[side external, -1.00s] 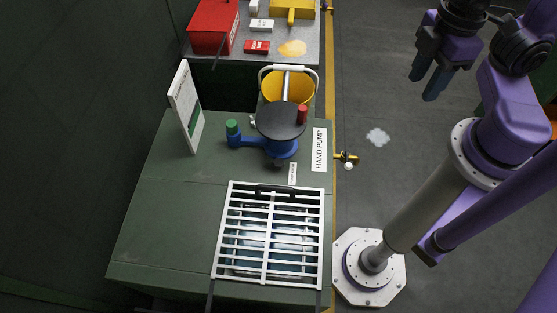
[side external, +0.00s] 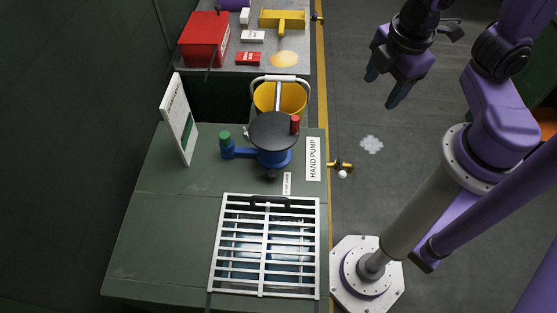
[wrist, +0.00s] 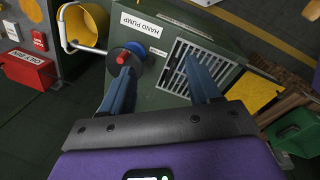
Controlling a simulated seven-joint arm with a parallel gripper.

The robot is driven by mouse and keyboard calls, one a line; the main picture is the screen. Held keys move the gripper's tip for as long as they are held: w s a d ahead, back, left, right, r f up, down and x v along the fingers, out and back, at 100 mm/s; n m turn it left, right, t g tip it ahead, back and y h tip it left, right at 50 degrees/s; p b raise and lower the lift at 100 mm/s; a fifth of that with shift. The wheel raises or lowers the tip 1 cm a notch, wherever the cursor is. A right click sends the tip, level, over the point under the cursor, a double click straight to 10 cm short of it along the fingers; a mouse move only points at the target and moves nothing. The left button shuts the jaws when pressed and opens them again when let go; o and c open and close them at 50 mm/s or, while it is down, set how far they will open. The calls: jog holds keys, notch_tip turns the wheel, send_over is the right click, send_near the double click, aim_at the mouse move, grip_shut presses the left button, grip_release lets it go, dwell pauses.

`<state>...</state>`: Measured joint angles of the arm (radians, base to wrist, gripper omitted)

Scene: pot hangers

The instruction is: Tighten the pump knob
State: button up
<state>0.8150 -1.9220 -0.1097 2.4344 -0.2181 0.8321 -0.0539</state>
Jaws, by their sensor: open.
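The hand pump stands on the green bench (side external: 160,240), with a blue body (side external: 274,158), a round black top (side external: 270,130), an upright red knob (side external: 295,124) at the top's right edge and a green cap (side external: 225,137) on a left side arm. A small dark knob (side external: 271,173) shows at its front. I cannot tell which part is the pump knob. My gripper (side external: 382,88) is open and empty, in the air right of the bench, apart from the pump. In the wrist view the red knob (wrist: 120,60) shows near the left finger of my gripper (wrist: 158,64); that finger hides part of the pump.
A white grate (side external: 265,247) lies on the bench in front of the pump. A yellow bucket (side external: 265,99) is behind it, and a sign (side external: 179,119) stands at left. A brass tap (side external: 340,165) juts from the bench's right side. A red box (side external: 204,39) is farther back.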

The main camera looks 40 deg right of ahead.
jog(key=w+a+f+n+t+h, duration=0.1)
jog(key=w+a+f+n+t, duration=0.2)
jog(key=w+a+f+n, duration=0.6)
jog(key=n, duration=0.9)
send_over(272, 173)
jog(key=s+a, duration=0.2)
jog(key=s, duration=0.5)
notch_tip(272, 173, down, 14)
jog(key=shift+y, duration=0.3)
jog(key=x, duration=1.7)
jog(key=shift+s+d+f, duration=0.1)
jog(key=shift+d, duration=0.05)
jog(key=c, duration=1)
